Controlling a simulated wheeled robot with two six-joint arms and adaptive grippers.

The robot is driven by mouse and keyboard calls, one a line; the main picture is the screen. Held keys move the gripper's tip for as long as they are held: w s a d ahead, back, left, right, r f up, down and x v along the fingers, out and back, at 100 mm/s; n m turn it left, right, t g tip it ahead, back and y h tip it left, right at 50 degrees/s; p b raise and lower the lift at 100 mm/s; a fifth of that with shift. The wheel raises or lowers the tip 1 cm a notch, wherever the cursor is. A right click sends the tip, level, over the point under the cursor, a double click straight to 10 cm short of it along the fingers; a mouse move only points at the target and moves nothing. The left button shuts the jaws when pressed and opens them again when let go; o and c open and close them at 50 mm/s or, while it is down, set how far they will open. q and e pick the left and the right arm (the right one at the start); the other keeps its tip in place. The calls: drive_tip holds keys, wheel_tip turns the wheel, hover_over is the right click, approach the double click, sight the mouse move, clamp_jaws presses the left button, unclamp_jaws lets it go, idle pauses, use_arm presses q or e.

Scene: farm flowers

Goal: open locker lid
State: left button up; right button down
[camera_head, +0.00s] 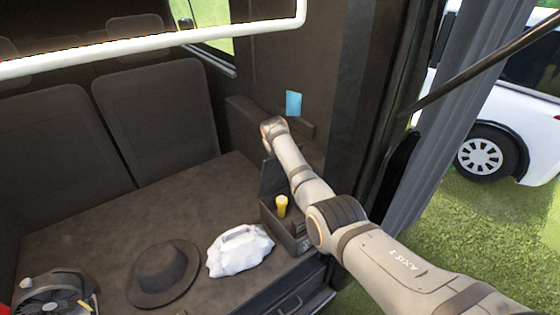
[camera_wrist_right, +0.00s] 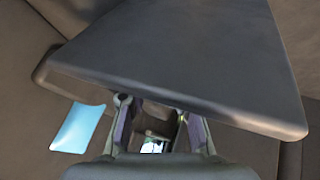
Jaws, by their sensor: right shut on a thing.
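The locker (camera_head: 296,238) is a small dark box at the right end of the seat in the head view. Its dark lid (camera_head: 273,180) stands raised at the back, partly covered by my right arm. In the right wrist view the lid (camera_wrist_right: 180,60) is a large dark panel filling the upper middle. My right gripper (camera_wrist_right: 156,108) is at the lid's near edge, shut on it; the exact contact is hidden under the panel. In the head view my right gripper is hidden behind its arm. My left gripper is in neither view.
A yellow object (camera_head: 281,206) stands in the locker. A white bundle (camera_head: 239,252), a dark hat (camera_head: 163,274) and a fan-like device (camera_head: 50,292) lie on the seat. A blue card (camera_head: 293,103) is on the side wall. The seat's rear middle is clear.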

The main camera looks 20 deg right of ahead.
drive_tip(key=shift+w+a+r+b, duration=0.3)
drive_tip(key=shift+w+b, duration=0.15)
drive_tip(key=shift+w, duration=0.2)
drive_tip(key=shift+w+a+r+b, duration=0.25)
drive_tip(key=shift+w+b, duration=0.15)
drive_tip(key=shift+w, duration=0.2)
drive_tip(key=c, duration=1.6)
unclamp_jaws()
drive_tip(key=o, duration=0.5)
drive_tip(key=shift+s+a+r, duration=0.1)
drive_tip(key=shift+s+a, duration=0.1)
drive_tip(key=shift+s, duration=0.05)
drive_tip(key=v, duration=1.1)
drive_tip(key=shift+s+r, duration=0.15)
drive_tip(key=shift+s, duration=0.25)
